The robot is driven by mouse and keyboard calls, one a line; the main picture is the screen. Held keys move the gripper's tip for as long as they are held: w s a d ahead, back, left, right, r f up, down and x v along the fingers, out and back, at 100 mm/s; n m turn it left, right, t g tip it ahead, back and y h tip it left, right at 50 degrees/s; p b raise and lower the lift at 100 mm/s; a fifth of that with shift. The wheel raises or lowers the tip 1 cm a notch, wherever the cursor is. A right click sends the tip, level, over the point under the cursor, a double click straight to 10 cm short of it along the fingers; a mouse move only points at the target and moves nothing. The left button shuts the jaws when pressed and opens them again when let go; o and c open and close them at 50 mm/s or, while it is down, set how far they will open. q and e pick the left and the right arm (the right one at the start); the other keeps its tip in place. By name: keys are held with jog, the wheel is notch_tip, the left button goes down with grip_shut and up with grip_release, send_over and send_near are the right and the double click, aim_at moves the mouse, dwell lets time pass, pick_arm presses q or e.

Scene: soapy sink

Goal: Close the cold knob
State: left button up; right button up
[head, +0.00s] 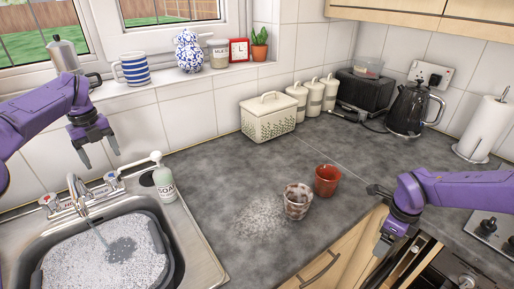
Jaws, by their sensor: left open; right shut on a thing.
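The chrome tap (77,195) stands behind the sink at the left, with a stream of water (99,236) running from its spout. A tap knob (110,178) is on its right, and another knob with a reddish mark (47,200) is on its left. I cannot tell for sure which one is cold. My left gripper (100,158) is open and empty, fingers down, above and behind the right knob, apart from it. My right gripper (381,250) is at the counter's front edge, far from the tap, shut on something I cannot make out.
A soap dispenser (164,183) stands close to the right of the tap. The sink (190,238) holds a grey basin (172,262) of suds. A soiled cup (297,201) and a red cup (327,180) stand mid-counter. The window sill (105,97) is behind my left gripper.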

aim_at(111, 175)
pick_arm(q)
notch_tip(111, 175, down, 8)
jog(key=shift+r+p, duration=0.1)
jog(key=shift+p, duration=0.25)
jog(key=c, duration=1)
